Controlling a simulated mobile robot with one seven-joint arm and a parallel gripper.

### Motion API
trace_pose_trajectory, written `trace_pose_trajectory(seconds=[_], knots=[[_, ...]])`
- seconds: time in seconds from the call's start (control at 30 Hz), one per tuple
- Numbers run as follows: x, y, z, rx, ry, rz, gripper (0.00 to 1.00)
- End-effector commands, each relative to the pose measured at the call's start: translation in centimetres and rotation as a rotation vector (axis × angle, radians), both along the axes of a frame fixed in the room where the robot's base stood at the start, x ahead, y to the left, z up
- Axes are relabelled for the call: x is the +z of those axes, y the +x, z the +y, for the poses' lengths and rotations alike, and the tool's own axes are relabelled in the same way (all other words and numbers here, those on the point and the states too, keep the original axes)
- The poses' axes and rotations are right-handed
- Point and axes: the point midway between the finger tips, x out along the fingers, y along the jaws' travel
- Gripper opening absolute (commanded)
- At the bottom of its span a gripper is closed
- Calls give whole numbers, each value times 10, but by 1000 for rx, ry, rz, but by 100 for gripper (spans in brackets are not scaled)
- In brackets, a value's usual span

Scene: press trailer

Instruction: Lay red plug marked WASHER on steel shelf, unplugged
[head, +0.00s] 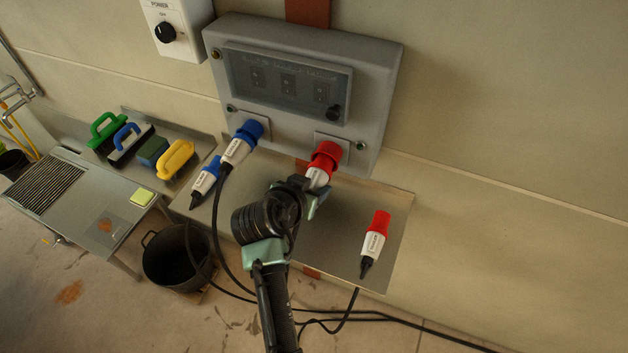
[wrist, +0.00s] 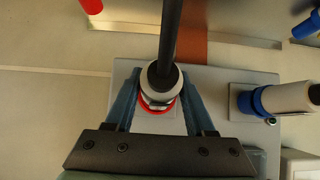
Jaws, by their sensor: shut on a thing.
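A red-and-white plug (head: 317,178) sits at the red socket (head: 328,150) at the lower right of the grey panel; its label cannot be read. My gripper (head: 314,193) is shut around its pale body. In the wrist view the fingers (wrist: 158,90) stand on both sides of the plug (wrist: 161,76), and its black cable runs up the picture. A red ring shows behind the body. A second red-and-white plug (head: 373,240) lies on the right part of the steel shelf (head: 337,250); its label is too small to read surely.
A blue plug (head: 238,150) is in the left socket, and another blue plug (head: 205,178) lies on the shelf's left end. Several brushes (head: 125,138) are on a ledge further left. A black pot (head: 170,262) stands below. Cables trail on the floor. The shelf is bare between my arm and the loose red plug.

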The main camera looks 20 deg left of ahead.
Motion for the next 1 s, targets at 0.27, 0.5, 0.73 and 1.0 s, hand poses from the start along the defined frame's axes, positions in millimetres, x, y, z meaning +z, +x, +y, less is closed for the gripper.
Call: trace_pose_trajectory(seconds=[0.27, 0.5, 0.73, 1.0], knots=[[2, -11, 0, 0, 0, -2, 0], [2, -21, 1, 0, 0, -3, 0], [2, -30, 1, 1, 1, -3, 0], [2, -41, 1, 0, 0, -2, 0]])
